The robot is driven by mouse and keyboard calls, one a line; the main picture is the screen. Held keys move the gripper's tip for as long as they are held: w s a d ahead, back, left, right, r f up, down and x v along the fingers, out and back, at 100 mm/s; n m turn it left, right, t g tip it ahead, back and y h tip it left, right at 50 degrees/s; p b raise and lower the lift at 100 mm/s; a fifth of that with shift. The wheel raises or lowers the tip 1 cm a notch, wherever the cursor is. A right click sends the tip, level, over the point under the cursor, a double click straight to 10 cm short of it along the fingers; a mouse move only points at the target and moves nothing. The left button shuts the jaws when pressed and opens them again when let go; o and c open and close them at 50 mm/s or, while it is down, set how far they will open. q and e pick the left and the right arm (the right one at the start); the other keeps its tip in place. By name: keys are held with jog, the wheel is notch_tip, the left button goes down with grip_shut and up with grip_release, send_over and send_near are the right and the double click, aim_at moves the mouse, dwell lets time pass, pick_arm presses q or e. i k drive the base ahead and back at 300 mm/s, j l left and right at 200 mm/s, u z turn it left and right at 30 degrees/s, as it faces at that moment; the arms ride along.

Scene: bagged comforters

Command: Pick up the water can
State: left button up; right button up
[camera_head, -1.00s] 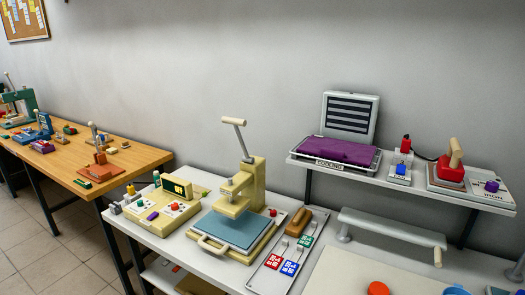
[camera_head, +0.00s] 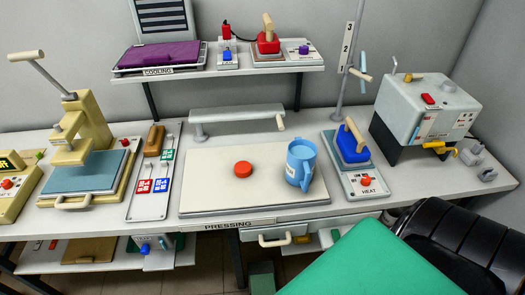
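A light blue can with a handle on its right side (camera_head: 300,163), apparently the water can, stands upright on the right part of the cream pressing board (camera_head: 215,198). A white label shows on its left side. Neither of my grippers is in view, and nothing is seen touching the can.
A red round knob (camera_head: 243,169) lies left of the can. A blue iron (camera_head: 352,145) on its heat base stands close to the right. A padded bar (camera_head: 237,118) is behind. A green flat surface (camera_head: 375,265) and black ribbed object (camera_head: 465,235) fill the lower right.

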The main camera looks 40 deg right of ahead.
aim_at(302, 153)
jog(key=z, duration=1.5)
jog(key=i+j+z, duration=0.15)
jog(key=i, duration=0.15)
jog(key=l, duration=0.05)
